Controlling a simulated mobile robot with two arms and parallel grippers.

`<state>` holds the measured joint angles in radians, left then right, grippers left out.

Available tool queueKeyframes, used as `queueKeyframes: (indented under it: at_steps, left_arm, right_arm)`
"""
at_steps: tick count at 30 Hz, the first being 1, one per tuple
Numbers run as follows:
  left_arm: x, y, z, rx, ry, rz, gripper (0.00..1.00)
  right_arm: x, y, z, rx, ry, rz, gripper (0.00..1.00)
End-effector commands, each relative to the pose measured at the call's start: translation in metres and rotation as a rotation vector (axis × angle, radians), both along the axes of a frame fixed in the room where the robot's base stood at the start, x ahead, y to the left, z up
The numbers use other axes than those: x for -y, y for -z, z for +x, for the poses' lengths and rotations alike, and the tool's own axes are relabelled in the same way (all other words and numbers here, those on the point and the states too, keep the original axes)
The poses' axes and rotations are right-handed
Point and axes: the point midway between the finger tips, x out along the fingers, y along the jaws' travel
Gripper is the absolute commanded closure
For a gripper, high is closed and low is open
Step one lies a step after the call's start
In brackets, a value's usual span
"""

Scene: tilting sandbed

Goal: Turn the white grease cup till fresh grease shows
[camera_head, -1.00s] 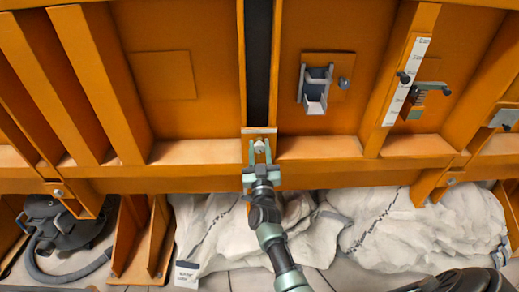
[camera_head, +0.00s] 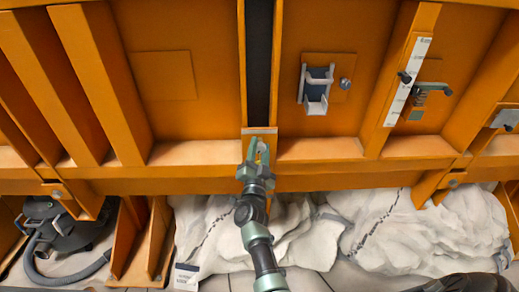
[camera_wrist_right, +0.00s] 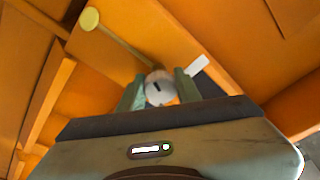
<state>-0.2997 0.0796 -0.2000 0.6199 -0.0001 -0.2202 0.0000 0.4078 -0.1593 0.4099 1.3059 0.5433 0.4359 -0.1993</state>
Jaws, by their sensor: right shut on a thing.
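My right gripper (camera_head: 258,152) is at the orange frame's lower beam, just under the dark vertical channel. In the right wrist view, its two green fingers (camera_wrist_right: 159,90) are shut on the white grease cup (camera_wrist_right: 159,88), one on each side. The cup's round face carries a short dark slot. In the head view the fingers overlap and mostly hide the cup. A pale yellow disc (camera_wrist_right: 89,20) on a thin rod shows beyond the cup in the wrist view; I cannot tell whether it is grease. My left gripper is not in view.
A small grey chute (camera_head: 316,90) and a lever fitting (camera_head: 428,89) are on the orange panels to the right, beside a white scale strip (camera_head: 407,80). A black vacuum (camera_head: 62,228) stands lower left.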

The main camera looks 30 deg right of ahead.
Motion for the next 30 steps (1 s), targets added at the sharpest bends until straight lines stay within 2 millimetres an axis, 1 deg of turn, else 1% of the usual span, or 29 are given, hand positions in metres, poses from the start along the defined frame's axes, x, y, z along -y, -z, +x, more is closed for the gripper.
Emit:
queueKeyframes:
  at_steps: [6, 20, 21, 23, 24, 30]
  left_arm:
    - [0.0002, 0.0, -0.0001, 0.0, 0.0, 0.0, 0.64]
    - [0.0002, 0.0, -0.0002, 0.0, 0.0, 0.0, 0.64]
    - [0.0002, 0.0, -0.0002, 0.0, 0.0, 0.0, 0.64]
    - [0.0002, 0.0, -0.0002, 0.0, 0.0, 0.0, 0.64]
    - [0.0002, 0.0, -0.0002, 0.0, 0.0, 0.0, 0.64]
    - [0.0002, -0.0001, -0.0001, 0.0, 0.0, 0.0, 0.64]
  right_arm:
    - [-0.0009, 0.0012, 0.0003, 0.026, -0.011, 0.048, 1.0]
    - [-0.0008, 0.0015, 0.0003, 0.031, -0.014, 0.059, 1.0]
    - [-0.0008, 0.0016, 0.0003, 0.031, -0.013, 0.058, 0.64]
    - [-0.0008, 0.0015, 0.0002, 0.031, -0.013, 0.058, 0.47]
    - [-0.0008, 0.0014, 0.0003, 0.031, -0.013, 0.057, 0.45]
    - [-0.0005, 0.0006, 0.0001, 0.033, -0.013, 0.057, 0.45]
